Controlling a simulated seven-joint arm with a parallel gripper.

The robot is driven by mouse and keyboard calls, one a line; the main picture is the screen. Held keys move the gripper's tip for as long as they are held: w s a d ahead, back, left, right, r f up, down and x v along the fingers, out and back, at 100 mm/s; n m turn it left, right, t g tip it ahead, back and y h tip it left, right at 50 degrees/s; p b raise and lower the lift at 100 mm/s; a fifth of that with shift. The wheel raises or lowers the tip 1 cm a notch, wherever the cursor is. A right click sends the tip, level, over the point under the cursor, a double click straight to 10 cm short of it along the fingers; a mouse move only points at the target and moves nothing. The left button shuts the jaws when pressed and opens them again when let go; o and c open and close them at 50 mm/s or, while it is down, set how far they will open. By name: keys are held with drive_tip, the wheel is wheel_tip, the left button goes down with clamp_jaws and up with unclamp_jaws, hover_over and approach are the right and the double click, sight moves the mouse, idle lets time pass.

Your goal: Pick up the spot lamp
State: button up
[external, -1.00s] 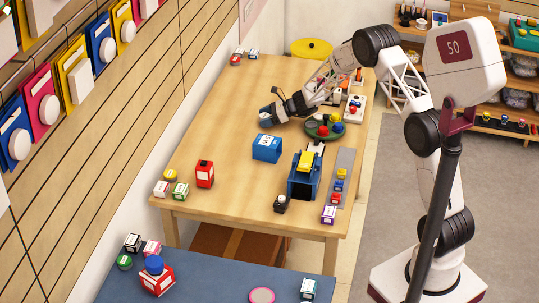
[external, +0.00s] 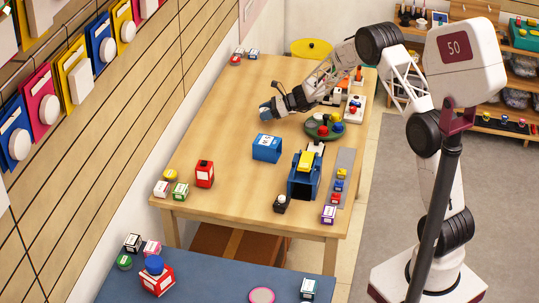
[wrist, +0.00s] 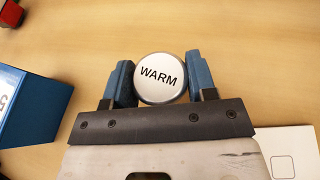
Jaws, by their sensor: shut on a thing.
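A round silver-rimmed disc with a white face marked "WARM" (wrist: 160,78), which I take for the spot lamp, sits between the blue fingers of my gripper (wrist: 161,84) in the wrist view. The fingers touch it on its left and right sides. Its underside is hidden. In the external view my gripper (external: 267,110) is over the far left part of the wooden table (external: 235,115), a little above the top. The lamp is too small and covered there to make out clearly.
A blue box (external: 266,148) stands on the table in front of my gripper; it also shows in the wrist view (wrist: 35,112). A round green tray (external: 312,127) with coloured pieces lies to the right. The table left of my gripper is clear.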

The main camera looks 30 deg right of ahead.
drive_tip(key=shift+s+r, duration=0.25)
drive_tip(key=shift+r, duration=0.2)
drive_tip(key=s, duration=0.5)
drive_tip(key=s+d+r, duration=0.1)
drive_tip(key=s, duration=0.4)
drive_tip(key=s+d, duration=0.1)
drive_tip(key=s, duration=0.4)
drive_tip(key=shift+s+r, duration=0.2)
